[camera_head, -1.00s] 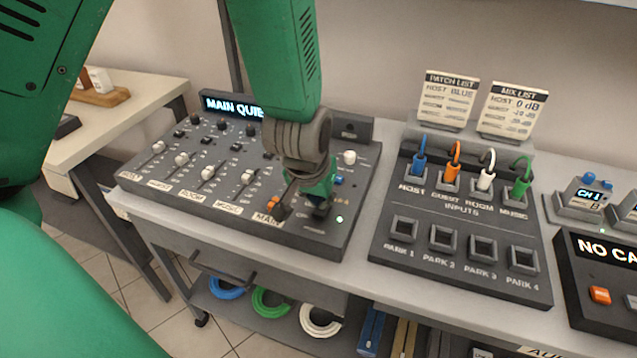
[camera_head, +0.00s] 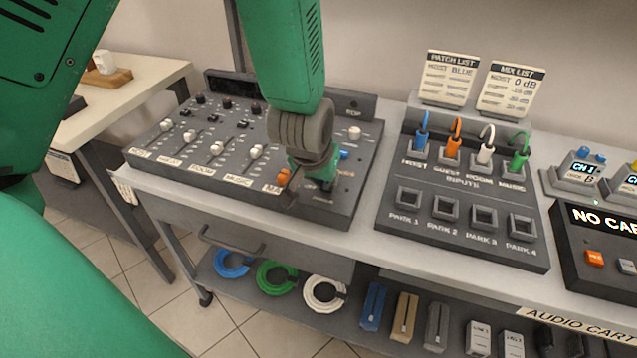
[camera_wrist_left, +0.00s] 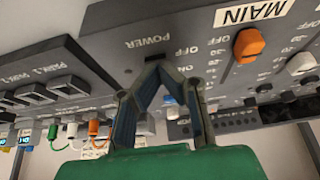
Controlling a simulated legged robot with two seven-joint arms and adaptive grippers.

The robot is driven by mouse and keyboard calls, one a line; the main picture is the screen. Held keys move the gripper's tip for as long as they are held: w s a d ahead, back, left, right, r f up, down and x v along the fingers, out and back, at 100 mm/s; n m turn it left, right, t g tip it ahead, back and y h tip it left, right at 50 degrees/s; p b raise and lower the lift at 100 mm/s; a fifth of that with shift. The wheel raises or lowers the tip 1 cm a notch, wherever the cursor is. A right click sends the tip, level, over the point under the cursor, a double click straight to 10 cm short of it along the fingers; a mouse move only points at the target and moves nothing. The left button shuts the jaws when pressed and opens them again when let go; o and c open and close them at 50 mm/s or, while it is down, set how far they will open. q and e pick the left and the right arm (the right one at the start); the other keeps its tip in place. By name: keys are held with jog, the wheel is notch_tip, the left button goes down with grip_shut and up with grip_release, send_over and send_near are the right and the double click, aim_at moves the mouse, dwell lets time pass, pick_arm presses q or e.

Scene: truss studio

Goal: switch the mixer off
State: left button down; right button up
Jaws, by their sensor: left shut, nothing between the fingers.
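The mixer (camera_head: 225,185) is a dark grey console on the cart, with white faders and an orange main fader (camera_head: 284,177). Its display (camera_head: 229,86) at the back is dark. My left gripper (camera_head: 300,193) is over the mixer's front right corner. In the left wrist view its fingers (camera_wrist_left: 153,62) meet in a point, shut and empty, right at the POWER label (camera_wrist_left: 148,42). The power switch itself is mostly hidden by the fingertips; I cannot tell whether they touch it. The orange main fader (camera_wrist_left: 249,45) is beside them. My right gripper is not in view.
A patch panel (camera_head: 460,225) with several coloured plugs stands right of the mixer. Two list cards (camera_head: 448,78) stand behind it. A box with an orange button (camera_head: 594,258) is at far right. Coiled cables (camera_head: 277,278) lie on the lower shelf.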

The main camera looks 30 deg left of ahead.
pick_arm(q)
jog(key=shift+w+f, duration=0.45)
jog(key=shift+w, duration=0.2)
jog(key=shift+w+a+r, duration=0.15)
jog(key=shift+a+r+p, duration=0.15)
jog(key=shift+r+p, duration=0.25)
jog(key=shift+p, duration=0.15)
jog(key=shift+w, duration=0.2)
jog(key=shift+w+f, duration=0.1)
jog(key=shift+w, duration=0.05)
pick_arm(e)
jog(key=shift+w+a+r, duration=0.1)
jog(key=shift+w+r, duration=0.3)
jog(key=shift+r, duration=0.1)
